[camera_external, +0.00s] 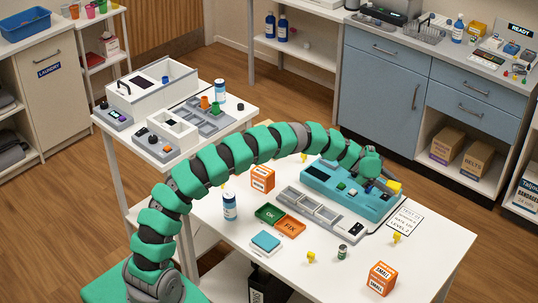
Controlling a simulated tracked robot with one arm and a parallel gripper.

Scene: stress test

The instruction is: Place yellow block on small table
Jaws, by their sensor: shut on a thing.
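A yellow block (394,187) is at the end of my green, segmented arm. My gripper (384,183) is shut on it, above the right end of the teal device on the front white table. The fingers are small and partly hidden by the arm's end. A smaller white table (240,117) stands behind and to the left of the front table. It holds white boxes, a grey tray, a bottle and small coloured pieces.
The front table (430,262) carries the teal device (310,178), a grey tray, orange and white boxes, green and orange trays, a bottle (230,207) and a paper card (405,218). Small yellow pieces (396,238) lie near its right side. Blue cabinets stand behind.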

